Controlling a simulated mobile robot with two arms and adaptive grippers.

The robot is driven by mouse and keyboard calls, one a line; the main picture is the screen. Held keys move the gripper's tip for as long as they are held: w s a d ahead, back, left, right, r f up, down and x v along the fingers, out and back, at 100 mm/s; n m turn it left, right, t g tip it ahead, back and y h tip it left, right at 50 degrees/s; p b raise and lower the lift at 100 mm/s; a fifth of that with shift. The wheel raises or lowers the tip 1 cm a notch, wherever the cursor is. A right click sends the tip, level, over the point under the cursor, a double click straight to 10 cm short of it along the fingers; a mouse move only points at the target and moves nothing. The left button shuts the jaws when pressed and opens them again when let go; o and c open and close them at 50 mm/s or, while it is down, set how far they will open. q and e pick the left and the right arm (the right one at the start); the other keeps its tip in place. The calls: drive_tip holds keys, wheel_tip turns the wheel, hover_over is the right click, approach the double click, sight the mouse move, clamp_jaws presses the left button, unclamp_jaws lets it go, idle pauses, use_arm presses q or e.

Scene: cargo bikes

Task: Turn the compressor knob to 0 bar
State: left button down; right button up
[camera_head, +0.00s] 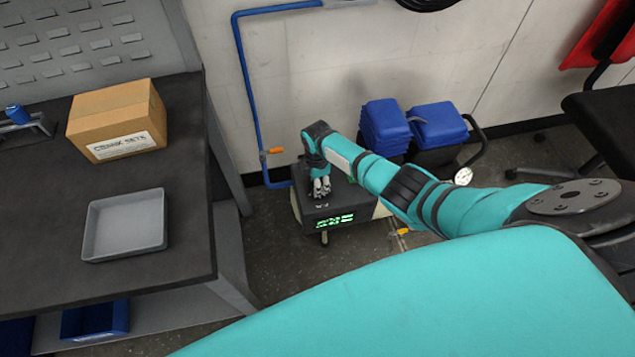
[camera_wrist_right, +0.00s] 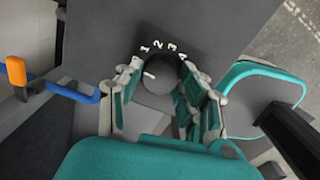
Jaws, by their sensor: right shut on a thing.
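The compressor (camera_head: 345,206) is a dark box with a green lit display, on the floor beside the workbench. My right gripper (camera_head: 321,190) reaches down to its top. In the right wrist view, the black round knob (camera_wrist_right: 160,78) sits on the grey panel between the fingers of my right gripper (camera_wrist_right: 161,83), which is shut on it. White numbers 1 to 4 show in an arc above the knob. Its short white mark points left, below the 1. The left finger covers part of the panel there, and I see no 0. My left gripper is in neither view.
The workbench (camera_head: 185,225) at left holds a cardboard box (camera_head: 118,118) and a grey tray (camera_head: 125,224). A blue pipe (camera_head: 245,95) with an orange valve handle (camera_head: 273,150) runs down the wall.

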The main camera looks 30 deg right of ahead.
drive_tip(key=shift+n, duration=0.3)
drive_tip(key=o, duration=1.1)
drive_tip(key=shift+o, duration=0.2)
wheel_tip(320, 180, up, 12)
idle(0.4)
